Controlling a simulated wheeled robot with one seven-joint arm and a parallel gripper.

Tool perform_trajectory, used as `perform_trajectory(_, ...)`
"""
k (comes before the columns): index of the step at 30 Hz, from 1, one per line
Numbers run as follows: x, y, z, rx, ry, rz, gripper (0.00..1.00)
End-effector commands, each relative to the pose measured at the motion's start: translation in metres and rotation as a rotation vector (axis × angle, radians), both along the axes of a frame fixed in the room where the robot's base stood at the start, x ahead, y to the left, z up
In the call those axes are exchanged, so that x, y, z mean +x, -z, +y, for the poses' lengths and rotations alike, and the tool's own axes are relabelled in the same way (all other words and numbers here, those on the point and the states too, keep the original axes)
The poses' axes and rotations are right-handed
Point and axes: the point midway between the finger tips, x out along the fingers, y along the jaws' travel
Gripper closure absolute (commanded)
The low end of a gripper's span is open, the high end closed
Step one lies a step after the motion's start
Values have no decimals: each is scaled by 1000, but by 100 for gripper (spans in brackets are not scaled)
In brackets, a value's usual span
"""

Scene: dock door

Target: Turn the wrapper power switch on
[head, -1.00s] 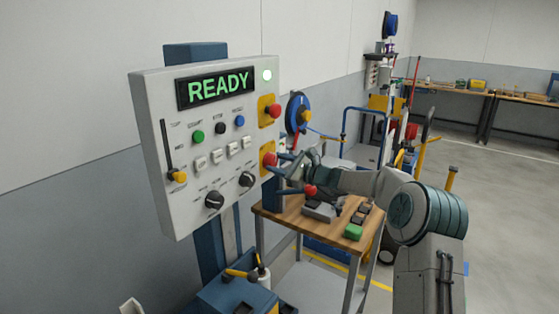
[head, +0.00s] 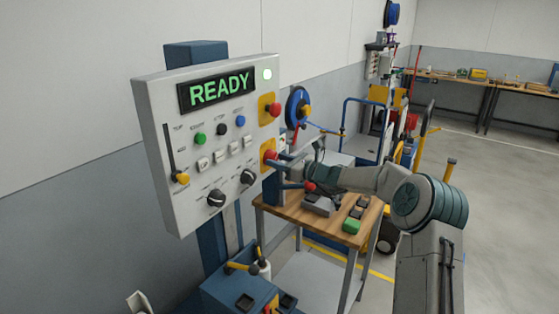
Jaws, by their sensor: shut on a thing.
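The grey wrapper control panel (head: 172,142) stands at the left, with a lit display (head: 216,90) reading READY in green and a pale lit lamp (head: 267,74). The exact contact is small and partly hidden by my wrist.
Red buttons on yellow plates (head: 273,97) line the panel's right side, close to my gripper. Open floor (head: 490,200) lies to the right.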

Motion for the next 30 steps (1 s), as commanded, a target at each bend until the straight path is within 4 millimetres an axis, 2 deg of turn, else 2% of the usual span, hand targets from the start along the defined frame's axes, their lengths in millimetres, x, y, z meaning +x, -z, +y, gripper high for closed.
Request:
perform_trajectory(9, 0, 1, 0, 1, -1, 4, 81)
perform_trajectory(10, 0, 1, 0, 1, -1, 4, 50)
perform_trajectory(12, 0, 1, 0, 1, -1, 4, 36)
perform_trajectory(23, -3, 1, -5, 1, 1, 1, 36)
perform_trajectory(26, -10, 2, -17, 1, 2, 1, 36)
perform_trajectory(30, -27, 3, -43, -1, 4, 1, 36)
